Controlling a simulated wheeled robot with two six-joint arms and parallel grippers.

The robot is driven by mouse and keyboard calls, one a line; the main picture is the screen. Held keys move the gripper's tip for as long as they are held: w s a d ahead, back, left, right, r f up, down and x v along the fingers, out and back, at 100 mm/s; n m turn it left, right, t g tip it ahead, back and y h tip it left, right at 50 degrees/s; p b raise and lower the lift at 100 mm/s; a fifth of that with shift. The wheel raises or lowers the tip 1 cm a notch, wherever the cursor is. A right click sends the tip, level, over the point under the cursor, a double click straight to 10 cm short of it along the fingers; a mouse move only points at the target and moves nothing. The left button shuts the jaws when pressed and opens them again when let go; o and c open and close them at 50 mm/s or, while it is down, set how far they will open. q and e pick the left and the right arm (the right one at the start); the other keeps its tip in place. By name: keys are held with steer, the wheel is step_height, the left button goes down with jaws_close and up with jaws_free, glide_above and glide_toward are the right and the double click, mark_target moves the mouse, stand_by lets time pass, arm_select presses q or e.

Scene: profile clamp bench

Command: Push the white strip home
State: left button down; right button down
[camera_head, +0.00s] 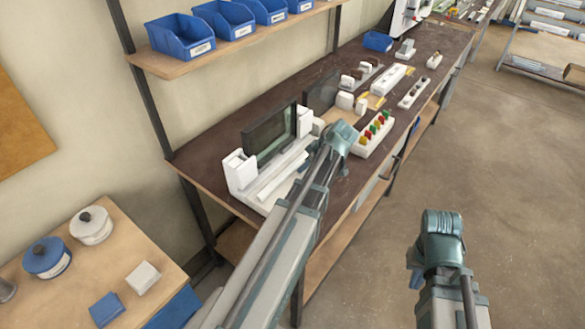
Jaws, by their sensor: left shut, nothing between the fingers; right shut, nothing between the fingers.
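A long white strip (284,178) lies along the front of a white clamp fixture (240,172) on the dark bench. A dark upright panel (270,135) stands behind it between the fixture's white end blocks. My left gripper (340,142) is over the bench by the fixture's right end, shut and empty. Its arm crosses in front of the fixture and hides the strip's right end. I cannot tell whether the gripper touches the strip or how far the strip is seated. My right gripper (440,238) is shut and empty over the floor, away from the bench.
A white block with coloured knobs (373,133) sits right of my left gripper. White parts and strips lie farther along the bench (330,72). Blue bins (180,37) stand on the shelf above. A side table (110,260) holds spools at lower left. The floor at right is clear.

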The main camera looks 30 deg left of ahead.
arm_select(q)
steer(key=shift+a, duration=0.1)
steer(key=shift+w+a, duration=0.15)
steer(key=shift+a, duration=1.3)
steer(key=shift+w+a, duration=0.1)
steer(key=shift+a, duration=1.3)
steer(key=shift+a, duration=0.6)
steer(key=shift+d, duration=0.15)
steer(key=shift+d, duration=0.9)
step_height(320, 180, up, 8)
steer(key=p, duration=0.8)
